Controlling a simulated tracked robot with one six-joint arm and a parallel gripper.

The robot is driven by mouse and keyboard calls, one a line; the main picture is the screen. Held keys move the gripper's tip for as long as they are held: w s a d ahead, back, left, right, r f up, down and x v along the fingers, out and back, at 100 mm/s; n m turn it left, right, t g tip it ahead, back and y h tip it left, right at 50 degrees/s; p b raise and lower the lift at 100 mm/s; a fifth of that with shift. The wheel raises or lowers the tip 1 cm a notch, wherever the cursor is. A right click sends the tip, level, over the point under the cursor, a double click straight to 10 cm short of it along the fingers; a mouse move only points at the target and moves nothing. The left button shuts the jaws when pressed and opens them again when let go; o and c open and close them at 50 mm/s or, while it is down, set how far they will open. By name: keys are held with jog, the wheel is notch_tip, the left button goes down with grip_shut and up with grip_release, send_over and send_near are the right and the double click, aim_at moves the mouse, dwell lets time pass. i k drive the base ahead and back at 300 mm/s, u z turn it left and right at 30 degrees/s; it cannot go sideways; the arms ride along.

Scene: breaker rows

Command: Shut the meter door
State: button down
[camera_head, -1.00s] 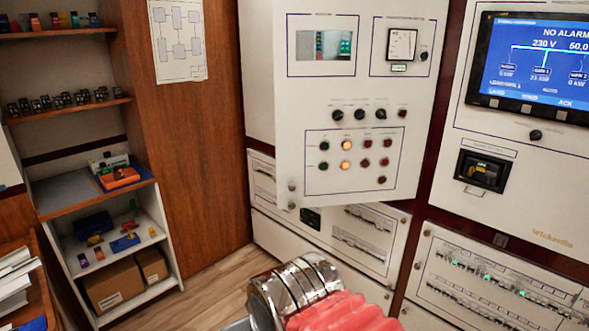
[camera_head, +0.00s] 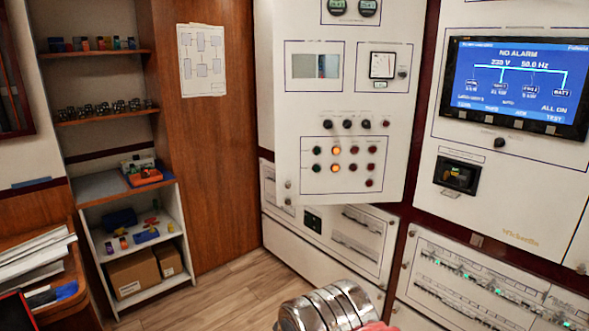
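The meter door (camera_head: 292,110) is the white panel with a square dial, buttons and lit lamps, in the middle of the head view. It stands out from the cabinet, ajar, and its lower edge overlaps the breaker panel below. How wide it is open is hard to tell. A chrome ribbed part of my arm (camera_head: 328,308) and a bit of red show at the bottom edge, below the door and apart from it in the picture. My gripper's fingers are not in view.
A monitor (camera_head: 518,85) and breaker rows (camera_head: 480,275) are on the cabinets at right. A shelf unit (camera_head: 133,190) with small items and boxes stands at left. A wooden desk (camera_head: 62,300) with papers is at lower left. Wood floor (camera_head: 225,295) between them is clear.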

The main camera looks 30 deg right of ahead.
aim_at(374, 42)
jog(key=u, duration=0.05)
jog(key=k, duration=0.35)
jog(key=z, duration=1.15)
jog(key=i, duration=1.25)
jog(key=u, duration=1.25)
